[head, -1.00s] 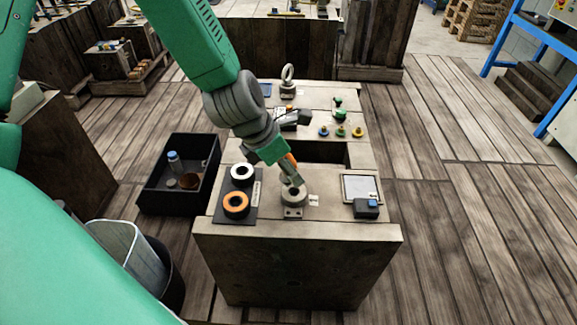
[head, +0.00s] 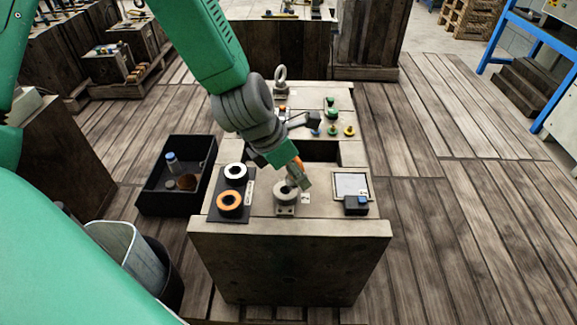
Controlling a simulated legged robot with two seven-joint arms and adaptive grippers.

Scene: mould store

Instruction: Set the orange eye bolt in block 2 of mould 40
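My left gripper (head: 303,181) points down over the front of the mould top, just above and right of a grey round-holed fitting (head: 286,195). A small orange patch (head: 298,162) shows at its fingers; whether it is part of a held eye bolt I cannot tell. Its finger gap is hidden. An orange ring (head: 230,204) with a dark centre lies on a black mat at the mould's front left, a white ring (head: 235,171) behind it. A grey eye bolt (head: 281,76) stands upright at the back. Block numbers are too small to read. My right gripper is not in view.
Green and yellow knobs (head: 332,115) stand farther back. A black bin (head: 150,205) with small items is on the floor at left.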

